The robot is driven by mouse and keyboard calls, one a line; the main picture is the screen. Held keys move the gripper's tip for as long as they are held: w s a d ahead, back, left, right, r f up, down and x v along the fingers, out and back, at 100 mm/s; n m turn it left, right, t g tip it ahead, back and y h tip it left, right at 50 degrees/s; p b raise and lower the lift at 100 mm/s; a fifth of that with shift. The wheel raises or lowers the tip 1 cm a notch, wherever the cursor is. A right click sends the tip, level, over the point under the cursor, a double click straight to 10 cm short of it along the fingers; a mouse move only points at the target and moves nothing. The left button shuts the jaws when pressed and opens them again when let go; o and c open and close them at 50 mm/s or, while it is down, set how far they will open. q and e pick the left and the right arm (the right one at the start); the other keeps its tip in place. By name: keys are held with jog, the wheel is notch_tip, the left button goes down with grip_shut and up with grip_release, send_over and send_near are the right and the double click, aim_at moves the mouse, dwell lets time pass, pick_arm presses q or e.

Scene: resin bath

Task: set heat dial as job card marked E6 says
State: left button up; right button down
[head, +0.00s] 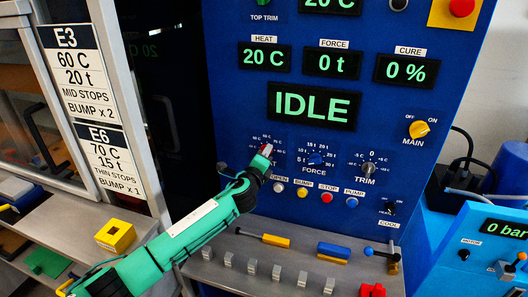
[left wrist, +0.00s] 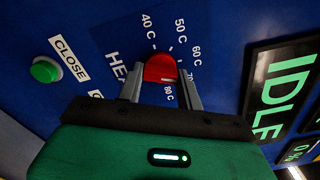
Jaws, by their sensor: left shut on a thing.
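The job card E6 (head: 110,160) reads 70 C, 15 t, THIN STOPS, BUMP x 1. The heat dial is a red knob (left wrist: 160,68) on the blue panel, ringed by labels from 40 C to 80 C. It also shows at my fingertips in the head view (head: 266,149). My left gripper (left wrist: 160,82) is shut on the knob, one finger on each side. A pale mark shows on the knob's lower edge, towards the 70 C and 80 C side; its exact setting cannot be told. The heat display (head: 264,57) reads 20 C.
Card E3 (head: 75,70) hangs above E6. The blue force dial (head: 316,158) and the trim dial (head: 369,168) sit right of my left gripper. The status display (head: 312,105) reads IDLE. A green CLOSE button (left wrist: 45,69) is near the dial. Small blocks stand on the ledge below.

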pick_arm(q)
jog(key=shift+f+m+p, duration=0.1)
jog(key=shift+m+p, duration=0.75)
jog(key=shift+m, duration=0.95)
jog(key=shift+f, duration=0.1)
jog(key=o, duration=1)
jog(key=b+v, duration=0.2)
jog(key=v, duration=1.1)
jog(key=shift+s+a+b, duration=0.1)
jog(key=shift+s+b, duration=0.2)
jog(key=shift+s, duration=0.05)
